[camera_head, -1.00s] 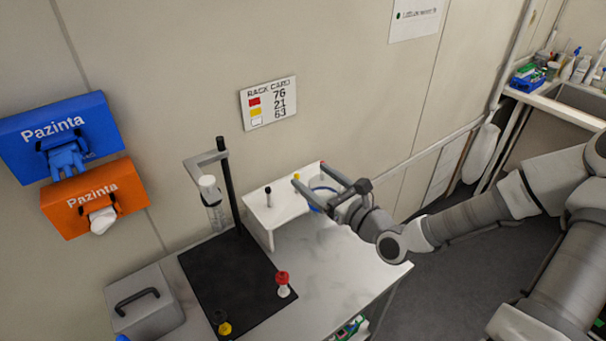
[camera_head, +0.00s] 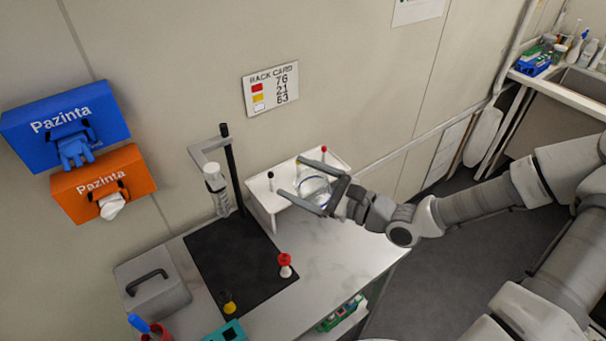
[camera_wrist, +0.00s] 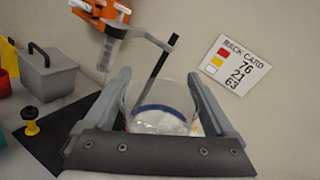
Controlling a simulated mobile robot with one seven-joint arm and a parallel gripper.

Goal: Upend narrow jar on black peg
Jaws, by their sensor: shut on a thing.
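A clear glass jar (camera_head: 313,188) with a blue band is between the fingers of my gripper (camera_head: 290,175), which is shut on it. The jar also shows in the wrist view (camera_wrist: 160,105); which way its mouth faces is hard to tell. The jar is at the right part of a white rack (camera_head: 262,205), apparently above it. The black peg (camera_head: 270,176) stands upright and bare at the rack's left end, left of my fingertips. A yellow peg (camera_head: 298,164) is partly behind a finger. A red peg (camera_head: 323,150) stands at the right end.
A black mat (camera_head: 235,262) with a clamp stand (camera_head: 232,170) is left of the rack. A red-topped piece (camera_head: 285,262) and a yellow-and-black piece (camera_head: 229,303) stand on it. A grey box (camera_head: 150,290) is at left. A rack card (camera_head: 270,90) hangs on the wall.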

